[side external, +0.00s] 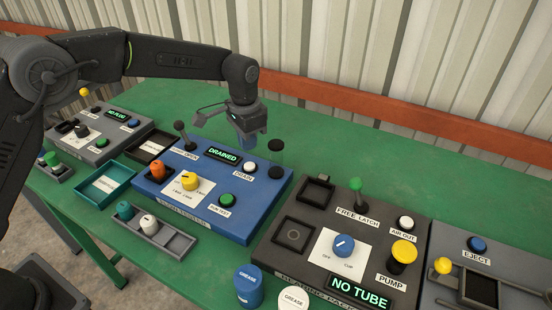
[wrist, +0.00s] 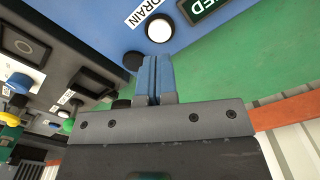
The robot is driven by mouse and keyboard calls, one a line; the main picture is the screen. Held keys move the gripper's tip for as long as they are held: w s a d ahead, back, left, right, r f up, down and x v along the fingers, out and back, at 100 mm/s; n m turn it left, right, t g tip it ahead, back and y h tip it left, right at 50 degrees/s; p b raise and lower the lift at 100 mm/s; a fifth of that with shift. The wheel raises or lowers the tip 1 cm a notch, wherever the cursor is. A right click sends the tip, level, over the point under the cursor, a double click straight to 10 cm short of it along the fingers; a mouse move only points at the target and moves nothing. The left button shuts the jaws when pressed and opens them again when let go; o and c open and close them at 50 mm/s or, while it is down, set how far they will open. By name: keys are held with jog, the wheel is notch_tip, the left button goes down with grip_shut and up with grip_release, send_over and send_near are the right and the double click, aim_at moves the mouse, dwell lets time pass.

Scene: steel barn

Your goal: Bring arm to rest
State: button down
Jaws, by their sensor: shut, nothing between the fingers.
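My gripper (side external: 247,141) hangs fingers-down over the back right part of the blue panel (side external: 262,195), near its white DRAIN button (side external: 249,167). Its blue fingers are together and empty. In the wrist view the closed fingers (wrist: 157,65) point at the panel's edge, close to a dark round cap (wrist: 132,61). I cannot tell the gap between the fingertips and the panel. The panel's display (side external: 223,155) reads DRAINED. A dark-capped clear cylinder (side external: 276,146) stands just right of the gripper.
A dark grey panel (side external: 272,232) with a NO TUBE display (side external: 359,293) stands at right, with a green-knobbed lever (side external: 356,187). A black lever (side external: 182,131) rises left of the gripper. Grease tubs (side external: 249,289) stand in front. The green table (side external: 315,120) is clear behind the panels, before the corrugated wall.

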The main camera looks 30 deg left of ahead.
jog(key=shift+r, duration=0.55)
jog(key=s+a+r+n+t, duration=0.1)
jog(key=s+a+r, duration=0.3)
jog(key=s+r, duration=0.3)
jog(key=s+a+r+n+t, duration=0.2)
jog(key=s+a+r, duration=0.1)
jog(key=s+r, duration=0.35)
jog(key=s+a+n+t, duration=0.1)
jog(key=s+a, duration=0.1)
jog(key=s, duration=0.7)
jog(key=s+a+f+n+t, duration=0.1)
jog(key=s+a+n, duration=0.1)
jog(key=s, duration=0.7)
jog(key=shift+a+t, duration=0.3)
jog(key=shift+a, duration=0.05)
